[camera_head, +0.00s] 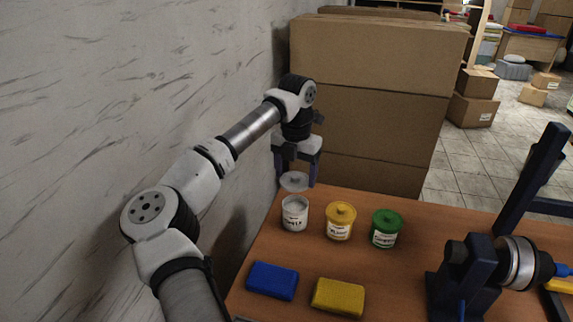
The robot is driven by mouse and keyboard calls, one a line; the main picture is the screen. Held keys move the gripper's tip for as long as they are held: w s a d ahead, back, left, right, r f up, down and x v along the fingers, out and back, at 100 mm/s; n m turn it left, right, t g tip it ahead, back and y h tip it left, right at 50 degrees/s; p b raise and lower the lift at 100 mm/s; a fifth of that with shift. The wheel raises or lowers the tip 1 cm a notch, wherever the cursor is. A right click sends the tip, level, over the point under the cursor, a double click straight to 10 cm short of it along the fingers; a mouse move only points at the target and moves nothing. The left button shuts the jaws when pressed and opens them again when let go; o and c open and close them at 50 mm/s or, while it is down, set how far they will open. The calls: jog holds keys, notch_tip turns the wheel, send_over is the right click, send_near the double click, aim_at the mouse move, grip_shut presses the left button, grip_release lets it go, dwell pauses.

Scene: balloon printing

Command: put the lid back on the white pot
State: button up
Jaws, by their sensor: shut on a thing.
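The white pot (294,216) stands upright and open-topped near the far left corner of the wooden table, with a label on its front. My gripper (296,176) points down above and slightly behind it in the picture. It is shut on the pale translucent lid (294,182), which hangs roughly level just above the pot, apart from its rim. The exact gap in depth between lid and pot is hard to tell. The fingertips are partly hidden by the lid.
A yellow-lidded pot (340,221) and a green-lidded pot (386,229) stand right of the white pot. A blue block (273,280) and a yellow block (338,297) lie in front. A dark machine (474,262) occupies the table's right. Cardboard boxes (375,120) stand behind; a wall (120,100) is left.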

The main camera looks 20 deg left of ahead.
jog(key=shift+w+f, duration=0.25)
jog(key=shift+f, duration=0.05)
jog(key=shift+s+d+f+b, duration=0.1)
jog(key=shift+f+b, duration=0.55)
jog(key=shift+f, duration=0.1)
jog(key=shift+f+b, duration=1.4)
jog(key=shift+f, duration=0.9)
jog(key=shift+f, duration=0.15)
jog(key=o, duration=1)
jog(key=shift+o, duration=0.3)
jog(key=shift+r+p, duration=2.15)
jog(key=shift+r, duration=1.4)
